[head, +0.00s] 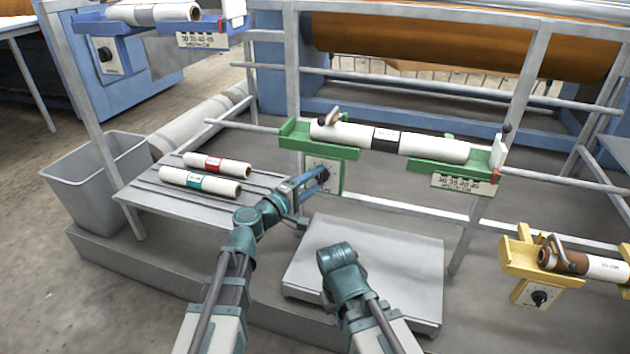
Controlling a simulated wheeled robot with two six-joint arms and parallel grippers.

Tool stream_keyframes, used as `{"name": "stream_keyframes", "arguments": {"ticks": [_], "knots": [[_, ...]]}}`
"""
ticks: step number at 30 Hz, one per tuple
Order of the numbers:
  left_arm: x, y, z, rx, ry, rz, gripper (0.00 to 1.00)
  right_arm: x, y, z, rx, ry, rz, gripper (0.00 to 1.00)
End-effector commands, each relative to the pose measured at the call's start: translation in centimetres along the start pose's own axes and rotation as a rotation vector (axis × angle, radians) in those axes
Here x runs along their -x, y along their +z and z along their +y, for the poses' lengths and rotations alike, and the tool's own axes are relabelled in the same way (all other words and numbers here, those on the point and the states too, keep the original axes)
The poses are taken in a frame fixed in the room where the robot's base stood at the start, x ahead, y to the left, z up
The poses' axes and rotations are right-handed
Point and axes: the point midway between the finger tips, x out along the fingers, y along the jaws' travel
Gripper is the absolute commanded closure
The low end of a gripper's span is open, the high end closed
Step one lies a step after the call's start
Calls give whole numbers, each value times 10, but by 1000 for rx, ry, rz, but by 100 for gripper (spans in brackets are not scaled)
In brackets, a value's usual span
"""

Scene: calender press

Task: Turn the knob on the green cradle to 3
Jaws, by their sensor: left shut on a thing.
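The green cradle (318,150) holds a white roll (430,146) with a black band. Below its left end hangs a pale dial plate (331,184). My left gripper (320,175) reaches this plate from the left and is shut on the knob there. The fingers cover the knob, so its pointer and setting cannot be read. My right arm ends low in front of the grey platform; its fingers are not seen.
A blue cradle (110,25) with its own knob is at the upper left, a yellow cradle (530,262) at the right. Two wrapped rolls lie on the slatted table (150,197). A grey bin (85,185) stands left. A low platform (400,262) lies in front.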

Motion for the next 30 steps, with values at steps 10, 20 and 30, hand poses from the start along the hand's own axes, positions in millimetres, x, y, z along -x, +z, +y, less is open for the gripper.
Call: {"name": "stream_keyframes", "arguments": {"ticks": [10, 20, 30], "knots": [[0, 0, 4, -106, -45, 0, 100, 14, 1, 2, -2, 1, -1, 100], [0, 1, 7, -347, -144, 1, 100, 38, 3, 5, -7, 4, -2, 100], [0, 2, 7, -550, -227, 0, 100, 54, 4, 6, -9, 2, -3, 100]]}}
